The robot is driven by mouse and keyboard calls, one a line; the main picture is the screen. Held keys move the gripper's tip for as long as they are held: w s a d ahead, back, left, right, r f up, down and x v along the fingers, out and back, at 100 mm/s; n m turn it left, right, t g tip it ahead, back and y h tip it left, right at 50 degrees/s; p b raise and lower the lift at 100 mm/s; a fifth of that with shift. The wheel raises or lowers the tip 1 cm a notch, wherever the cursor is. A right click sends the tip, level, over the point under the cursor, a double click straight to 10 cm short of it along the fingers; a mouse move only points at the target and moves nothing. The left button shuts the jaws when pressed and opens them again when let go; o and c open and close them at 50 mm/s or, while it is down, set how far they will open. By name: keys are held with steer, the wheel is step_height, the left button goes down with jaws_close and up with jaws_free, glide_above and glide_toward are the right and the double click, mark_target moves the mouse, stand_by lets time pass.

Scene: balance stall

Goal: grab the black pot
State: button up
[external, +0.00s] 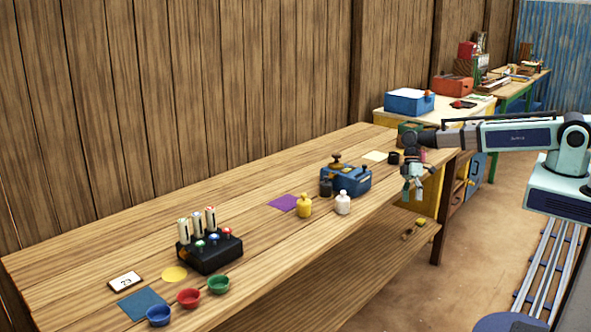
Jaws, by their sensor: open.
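A small black lidded pot (326,187) stands on the long wooden table, against the left front of a blue device (350,180). A yellow pot (304,206) and a white pot (343,203) of similar shape stand in front of it. Another small black object (394,157) sits farther along the table, just behind my gripper; its exact shape is too small to tell. My gripper (411,197) is open and points down by the table's front edge, to the right of the pots and apart from them. Nothing shows between its fingers.
A black block with several upright tubes (209,253) stands on the near left. Blue (159,316), red (188,298) and green (219,284) bowls line the front edge. A purple square (284,202) lies left of the pots. The table's middle is largely bare.

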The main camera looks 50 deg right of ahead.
steer(key=w+a+r+n+t+b, duration=0.1)
steer(key=w+a+r+b, duration=0.2)
steer(key=w, duration=0.6)
steer(key=w+a+r+n+t+b, duration=0.1)
steer(key=w+r+t+b, duration=0.2)
steer(key=w, duration=0.5)
steer(key=t+h+b, duration=0.1)
steer(key=b, duration=0.3)
glide_toward(326, 187)
steer(key=f+p, duration=0.1)
steer(key=w+f+p, duration=0.1)
steer(key=f, duration=0.1)
steer(key=w+f+p, duration=0.1)
steer(key=shift+f+p, duration=0.15)
steer(key=shift+p, duration=0.25)
steer(key=shift+d+p+x, duration=0.2)
steer(key=shift+p+x, duration=0.55)
steer(key=shift+x, duration=0.9)
steer(key=shift+d+p+x, duration=0.25)
steer(key=shift+p+x, duration=0.5)
steer(key=shift+x, duration=0.85)
steer(key=shift+f, duration=0.1)
jaws_close()
